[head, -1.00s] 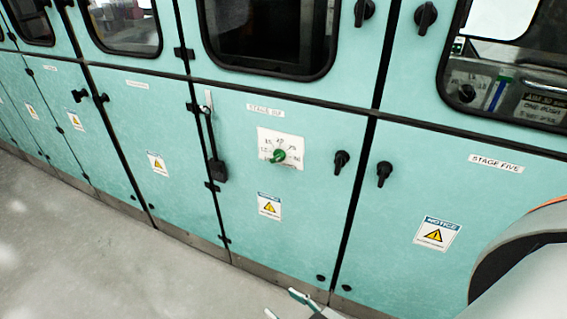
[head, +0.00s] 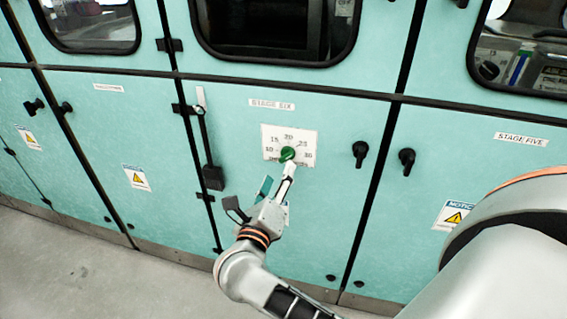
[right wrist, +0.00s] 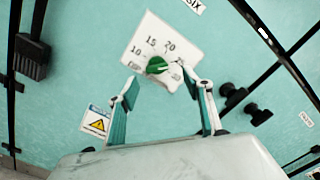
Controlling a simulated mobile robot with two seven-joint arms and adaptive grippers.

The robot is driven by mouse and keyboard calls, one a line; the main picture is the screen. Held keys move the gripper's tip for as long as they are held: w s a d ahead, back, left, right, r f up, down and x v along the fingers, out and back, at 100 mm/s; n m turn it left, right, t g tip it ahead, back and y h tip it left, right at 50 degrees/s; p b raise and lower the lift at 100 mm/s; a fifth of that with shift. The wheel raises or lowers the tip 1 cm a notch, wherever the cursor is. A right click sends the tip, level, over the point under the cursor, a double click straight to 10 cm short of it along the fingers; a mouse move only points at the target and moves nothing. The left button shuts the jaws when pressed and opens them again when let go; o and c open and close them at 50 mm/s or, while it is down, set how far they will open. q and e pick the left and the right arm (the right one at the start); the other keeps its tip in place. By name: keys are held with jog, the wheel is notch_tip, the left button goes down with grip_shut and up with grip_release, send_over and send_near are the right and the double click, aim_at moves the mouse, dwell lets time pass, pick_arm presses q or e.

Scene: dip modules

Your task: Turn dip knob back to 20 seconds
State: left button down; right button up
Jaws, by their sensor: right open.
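The green dip knob (head: 288,154) sits on a white dial plate (head: 306,135) on the teal stage six door, with numbers from 10 to 30 around it. In the right wrist view the knob (right wrist: 157,65) has a pale mark on its right side, seemingly toward the higher numbers; the exact setting is too small to read. My right gripper (head: 278,178) is open, just below and in front of the plate. In the right wrist view its fingers (right wrist: 162,80) stand apart, with the knob in line with the gap between them and nothing held. My left gripper is not in view.
A warning label (right wrist: 97,121) is low on the door. The grey floor (head: 90,260) is clear.

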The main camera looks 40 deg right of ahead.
aim_at(286, 159)
jog(key=x, duration=0.7)
jog(key=shift+w+d+f, duration=0.25)
jog(key=shift+w+f, duration=0.1)
jog(key=shift+f, duration=0.05)
jog(key=c, duration=1.1)
